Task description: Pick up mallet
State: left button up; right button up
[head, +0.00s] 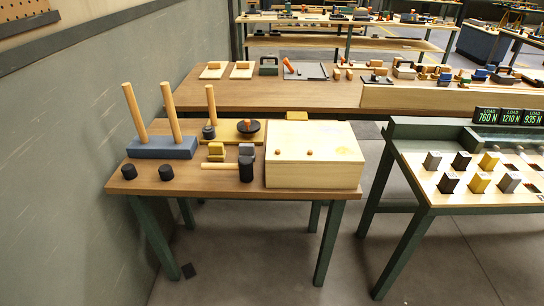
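The mallet (246,169) appears to be the thing with a dark cylindrical head at the front middle of the near wooden table (200,190). A light wooden handle (219,166) seems to run left from the head, lying along the tabletop. The head stands just left of a pale wooden box (314,176), with a narrow gap or none; I cannot tell which. Yellow and grey blocks (216,150) lie just behind the handle. Neither of my grippers is in view.
A blue base with two upright wooden pegs (162,148) stands at the left. Two black cylinders (166,172) sit before it. Behind the blocks is a yellow board (225,128) with another peg and a black disc. A green-framed table (420,190) stands right, across a floor gap.

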aim_at(245, 165)
jog(key=i+l+u, duration=0.65)
jog(key=l, duration=0.25)
jog(key=i, duration=0.1)
